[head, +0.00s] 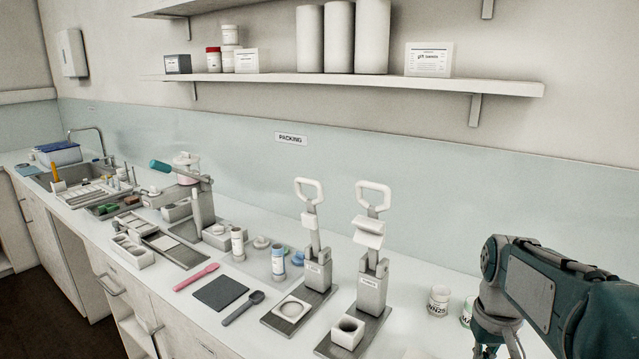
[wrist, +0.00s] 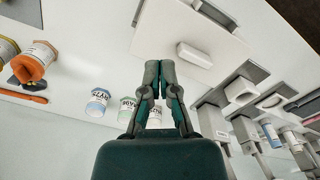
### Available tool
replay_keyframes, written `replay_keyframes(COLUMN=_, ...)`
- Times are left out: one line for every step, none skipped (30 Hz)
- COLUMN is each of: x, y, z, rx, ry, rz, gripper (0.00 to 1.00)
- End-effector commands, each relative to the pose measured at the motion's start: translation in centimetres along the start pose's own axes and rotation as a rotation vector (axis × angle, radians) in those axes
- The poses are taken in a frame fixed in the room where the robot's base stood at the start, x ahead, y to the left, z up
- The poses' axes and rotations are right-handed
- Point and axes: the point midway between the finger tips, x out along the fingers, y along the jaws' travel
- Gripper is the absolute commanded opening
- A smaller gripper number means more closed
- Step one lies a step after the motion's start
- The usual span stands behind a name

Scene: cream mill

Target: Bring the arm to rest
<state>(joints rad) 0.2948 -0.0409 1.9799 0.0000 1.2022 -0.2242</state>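My arm (head: 540,285) is at the right of the head view, bent over the counter. My gripper hangs below it, cut by the bottom edge of that view. In the wrist view my gripper (wrist: 159,68) has its two dark fingers together at the tips, with nothing held between them. It is above the counter, apart from the jars behind it. A labelled jar (wrist: 97,102) and a green-labelled jar (wrist: 127,108) stand to its left, and another jar shows partly behind the fingers.
The white counter (head: 420,285) holds two lever presses (head: 312,262) (head: 372,282), a dark square mat (head: 220,292), a pink spoon (head: 196,277) and a dark scoop (head: 243,308). A shelf (head: 330,82) runs along the wall. Orange-topped jars (wrist: 35,62) stand left.

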Motion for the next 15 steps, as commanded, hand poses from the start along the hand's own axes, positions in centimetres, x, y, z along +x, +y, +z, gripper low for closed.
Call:
replay_keyframes(x=-0.1, y=-0.1, z=0.1, rx=-0.001, ry=0.005, rz=0.001, gripper=0.0)
replay_keyframes(x=-0.2, y=-0.3, z=0.3, rx=-0.002, ry=0.012, rz=0.003, gripper=0.0)
replay_keyframes(x=-0.4, y=-0.7, z=0.6, rx=-0.005, ry=0.024, rz=0.005, gripper=0.0)
replay_keyframes(x=-0.7, y=-1.1, z=1.0, rx=-0.007, ry=0.038, rz=0.008, gripper=0.0)
replay_keyframes(x=-0.9, y=-1.5, z=1.4, rx=-0.011, ry=0.053, rz=0.01, gripper=0.0)
replay_keyframes(x=-1.3, y=-2.2, z=2.1, rx=-0.016, ry=0.079, rz=0.015, gripper=0.0)
replay_keyframes(x=-1.5, y=-2.8, z=2.6, rx=-0.019, ry=0.1, rz=0.017, gripper=0.0)
replay_keyframes(x=-1.8, y=-3.3, z=3.2, rx=-0.022, ry=0.121, rz=0.02, gripper=0.0)
replay_keyframes(x=-2.0, y=-4.0, z=4.0, rx=-0.027, ry=0.152, rz=0.022, gripper=0.0)
replay_keyframes(x=-2.2, y=-4.5, z=4.6, rx=-0.029, ry=0.173, rz=0.023, gripper=0.0)
replay_keyframes(x=-2.3, y=-5.0, z=5.2, rx=-0.033, ry=0.196, rz=0.024, gripper=0.0)
replay_keyframes(x=-2.5, y=-5.6, z=6.0, rx=-0.037, ry=0.224, rz=0.024, gripper=0.0)
replay_keyframes(x=-2.5, y=-6.0, z=6.7, rx=-0.039, ry=0.246, rz=0.023, gripper=0.0)
replay_keyframes(x=-2.6, y=-6.5, z=7.3, rx=-0.043, ry=0.267, rz=0.022, gripper=0.0)
replay_keyframes(x=-2.6, y=-7.0, z=8.1, rx=-0.047, ry=0.297, rz=0.02, gripper=0.0)
